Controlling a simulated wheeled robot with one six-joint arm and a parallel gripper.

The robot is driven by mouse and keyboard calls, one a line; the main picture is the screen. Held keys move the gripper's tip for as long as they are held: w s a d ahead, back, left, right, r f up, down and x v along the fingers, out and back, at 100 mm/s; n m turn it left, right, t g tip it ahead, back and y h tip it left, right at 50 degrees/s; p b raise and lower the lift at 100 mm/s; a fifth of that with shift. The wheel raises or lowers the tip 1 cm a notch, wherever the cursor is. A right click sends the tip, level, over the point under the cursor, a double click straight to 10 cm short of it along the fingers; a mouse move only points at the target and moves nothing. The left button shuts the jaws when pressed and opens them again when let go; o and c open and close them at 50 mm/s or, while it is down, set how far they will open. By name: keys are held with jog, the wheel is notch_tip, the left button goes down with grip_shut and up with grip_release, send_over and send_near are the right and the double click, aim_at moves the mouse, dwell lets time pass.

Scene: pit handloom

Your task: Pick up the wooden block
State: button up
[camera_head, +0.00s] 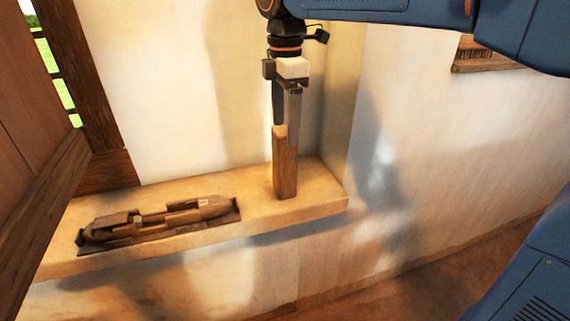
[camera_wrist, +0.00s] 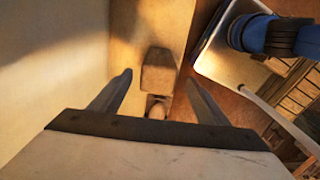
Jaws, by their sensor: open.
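The wooden block (camera_head: 285,168) is a tall, narrow brown post standing upright on the pale ledge (camera_head: 325,187), near its right end. My gripper (camera_head: 286,128) points down from above, with its fingertips at the block's top in the head view. One finger overlaps the block's upper edge there. In the wrist view my gripper (camera_wrist: 160,81) is open, and the block (camera_wrist: 158,75) shows from above between the two fingers, with a gap on each side. I cannot tell how far down the fingers reach beside it.
A brown wooden boat-shaped piece (camera_head: 160,220) lies on the ledge to the left of the block. A plastered wall (camera_head: 235,90) rises behind the ledge. A wooden frame (camera_head: 85,75) stands at the left. The ledge drops off at its front edge.

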aim_at(284, 157)
notch_tip(284, 157, down, 10)
jog(key=shift+w+a+f, duration=0.1)
dwell(0.5)
jog(key=c, duration=1.4)
jog(key=shift+o, duration=0.2)
